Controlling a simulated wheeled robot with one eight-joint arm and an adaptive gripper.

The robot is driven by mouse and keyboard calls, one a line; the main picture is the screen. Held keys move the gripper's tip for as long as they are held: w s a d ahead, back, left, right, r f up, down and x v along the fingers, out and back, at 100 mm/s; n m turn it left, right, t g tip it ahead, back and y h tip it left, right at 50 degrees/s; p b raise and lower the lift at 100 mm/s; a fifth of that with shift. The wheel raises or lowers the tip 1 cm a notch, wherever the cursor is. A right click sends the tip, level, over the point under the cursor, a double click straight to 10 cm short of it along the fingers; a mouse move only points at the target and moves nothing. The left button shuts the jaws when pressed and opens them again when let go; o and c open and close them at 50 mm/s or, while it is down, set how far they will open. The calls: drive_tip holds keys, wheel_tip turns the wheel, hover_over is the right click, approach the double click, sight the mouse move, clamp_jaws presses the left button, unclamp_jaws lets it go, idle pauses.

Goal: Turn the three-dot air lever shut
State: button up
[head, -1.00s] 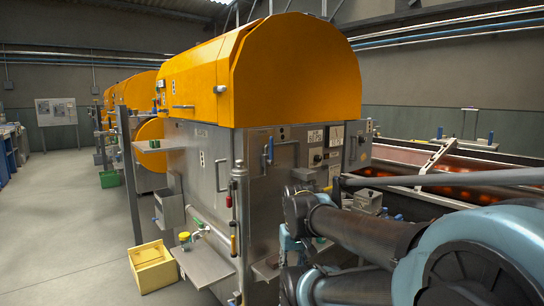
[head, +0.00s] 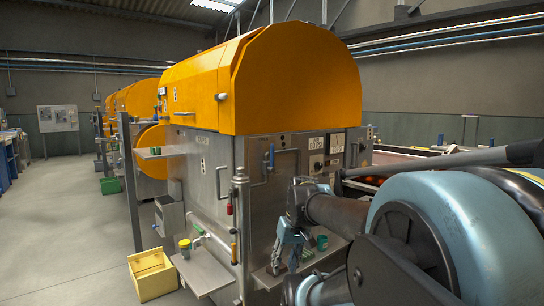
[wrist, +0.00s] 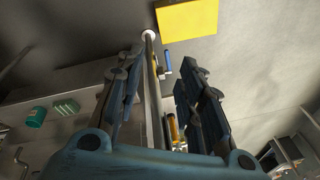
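A lever with a blue handle (head: 270,157) hangs roughly upright on the steel front panel of the machine, above and left of my gripper. Another small blue handle (wrist: 168,63) shows beside a vertical pipe in the wrist view. The dot marks are too small to tell which lever carries three dots. My gripper (head: 279,264) points down in front of the panel, near a small shelf. In the wrist view my gripper (wrist: 158,75) is open, its two dark blue fingers apart with nothing held. The pipe and blue handle appear beyond the gap between them.
A green cup (wrist: 36,117) and a green block (wrist: 66,106) lie on a shelf beside my gripper. A vertical pipe (head: 241,210) with a red handle (head: 229,207) stands to the left.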

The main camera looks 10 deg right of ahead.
drive_tip(key=w+r+n+t+y, duration=0.2)
drive_tip(key=w+r+n+y, duration=0.45)
drive_tip(key=w+r, duration=1.1)
drive_tip(key=w+d+r+n+t+y, duration=0.2)
drive_tip(key=w+d+r+n+y, duration=0.25)
drive_tip(key=d, duration=0.45)
drive_tip(key=w+d+r+n+t+y, duration=0.1)
drive_tip(key=w+d+r+t+y, duration=0.15)
drive_tip(key=w+d+r, duration=0.45)
hover_over(272, 166)
drive_tip(key=w, duration=0.1)
drive_tip(key=shift+d+f+g+y, duration=0.1)
drive_tip(key=shift+f+g+y, duration=0.15)
drive_tip(key=shift+y, duration=0.1)
clamp_jaws()
